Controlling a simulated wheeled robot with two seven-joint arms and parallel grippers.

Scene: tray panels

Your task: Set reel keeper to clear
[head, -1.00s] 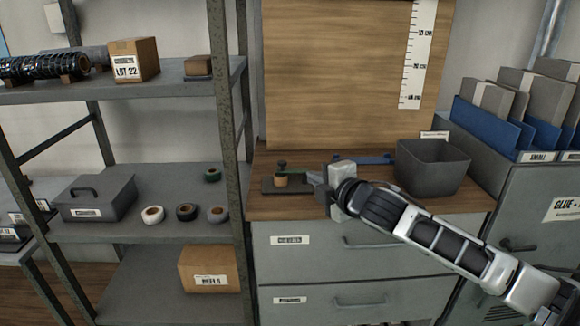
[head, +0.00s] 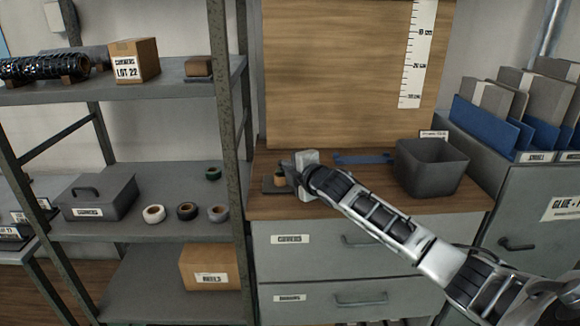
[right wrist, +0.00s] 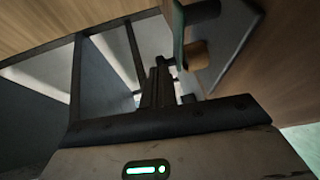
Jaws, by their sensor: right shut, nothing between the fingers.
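The reel keeper stands on the left of the wooden cabinet top. Its dark base plate (head: 270,190) and tan post (head: 279,182) show at the left of my right gripper (head: 287,173), which hides much of the rest. In the right wrist view, the green keeper arm (right wrist: 178,40) lies beside the tan post (right wrist: 197,54), with the dark plate (right wrist: 238,45) behind. My right gripper (right wrist: 163,72) is shut and empty, its tips close to the green arm; I cannot tell whether they touch. My left gripper is not in view.
A blue strip (head: 363,159) lies at the back of the cabinet top, below a wooden board (head: 335,75). A shelf post (head: 235,130) rises close on the left.

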